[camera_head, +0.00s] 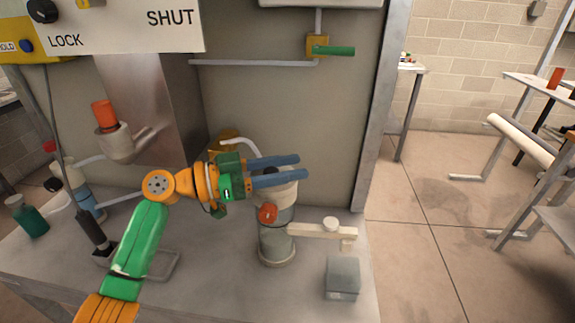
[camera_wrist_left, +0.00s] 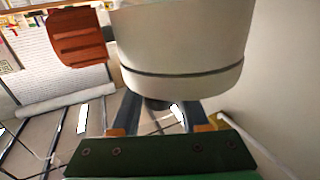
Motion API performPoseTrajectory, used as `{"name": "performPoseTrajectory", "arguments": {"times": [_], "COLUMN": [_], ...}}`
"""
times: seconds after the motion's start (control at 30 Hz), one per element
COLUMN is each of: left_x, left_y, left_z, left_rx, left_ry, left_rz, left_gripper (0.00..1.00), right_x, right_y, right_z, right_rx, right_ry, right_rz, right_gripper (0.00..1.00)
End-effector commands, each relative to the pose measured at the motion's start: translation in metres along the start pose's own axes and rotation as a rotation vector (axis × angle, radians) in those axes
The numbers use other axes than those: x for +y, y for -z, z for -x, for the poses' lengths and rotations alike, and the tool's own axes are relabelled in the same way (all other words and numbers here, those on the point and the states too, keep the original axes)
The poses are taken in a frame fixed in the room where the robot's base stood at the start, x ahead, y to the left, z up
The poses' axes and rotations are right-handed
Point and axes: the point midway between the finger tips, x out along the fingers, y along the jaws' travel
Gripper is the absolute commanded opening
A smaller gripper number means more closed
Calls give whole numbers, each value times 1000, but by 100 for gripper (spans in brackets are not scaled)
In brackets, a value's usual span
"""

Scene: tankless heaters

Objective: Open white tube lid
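The white tube (camera_head: 277,243) stands upright on the bench, with a grey body, a white base and an orange-red knob (camera_head: 267,214) on its side. Its white lid (camera_head: 288,190) is at the top, partly hidden by my left gripper (camera_head: 276,170). That gripper is open, its two blue fingers level and apart at the lid's top. In the left wrist view, the white lid (camera_wrist_left: 185,50) with a dark seam fills the upper middle and hides the fingertips. The fingers of my left gripper (camera_wrist_left: 158,112) are apart there. Contact with the lid cannot be told. My right gripper is not in view.
A white arm-like fitting (camera_head: 322,231) reaches right from the tube. A grey block (camera_head: 343,277) stands at the bench's right. A white-and-orange fitting (camera_head: 115,140), a green bottle (camera_head: 30,219) and a blue bottle (camera_head: 82,193) are at left. A metal post (camera_head: 375,110) rises behind.

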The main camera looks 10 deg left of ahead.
Motion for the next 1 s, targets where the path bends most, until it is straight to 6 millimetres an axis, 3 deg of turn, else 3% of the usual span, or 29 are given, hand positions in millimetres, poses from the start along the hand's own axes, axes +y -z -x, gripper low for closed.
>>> {"name": "performPoseTrajectory", "arguments": {"times": [0.03,0.13,0.17,1.0], "left_x": [0,0,0,0], "left_y": [0,0,0,0], "left_z": [0,0,0,0], "left_rx": [0,0,0,0], "left_ry": [0,0,0,0], "left_rz": [0,0,0,0], "left_gripper": [28,1,0,0], "right_x": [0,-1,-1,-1], "right_y": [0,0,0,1], "right_z": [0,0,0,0], "right_rx": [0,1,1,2], "right_ry": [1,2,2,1], "right_rz": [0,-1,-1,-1], "right_gripper": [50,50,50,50]}}
